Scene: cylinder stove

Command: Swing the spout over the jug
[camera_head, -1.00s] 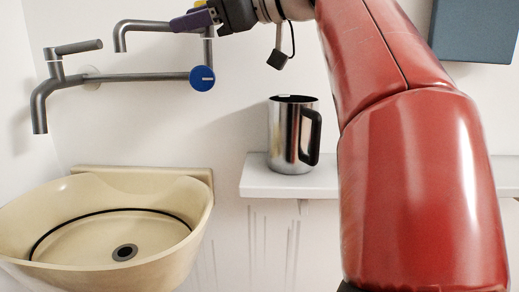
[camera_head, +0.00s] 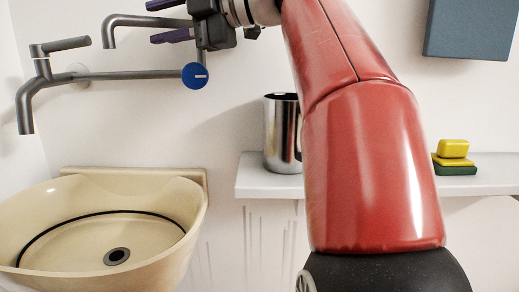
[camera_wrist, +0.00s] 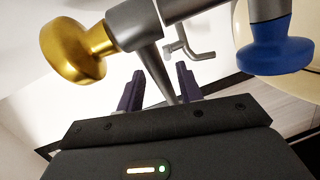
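The spout is a grey pipe (camera_head: 140,21) on the wall, its down-turned tip at the left, above the basin. The jug (camera_head: 281,135) is polished steel and stands upright on a white shelf, right of the spout; my arm hides its handle. My gripper (camera_head: 170,20) is at the right part of the spout, with one purple finger above the pipe and one below it. In the wrist view, the fingers (camera_wrist: 160,88) are apart and the grey spout (camera_wrist: 155,73) runs between them. I cannot tell whether either finger touches it.
A blue knob (camera_head: 195,76) sits on the lower wall pipe, and a gold knob (camera_wrist: 72,52) is close to the fingers. A second tap (camera_head: 25,105) is at the left, above the beige basin (camera_head: 188,225). Yellow and green blocks (camera_head: 453,150) lie on the shelf (camera_head: 252,185).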

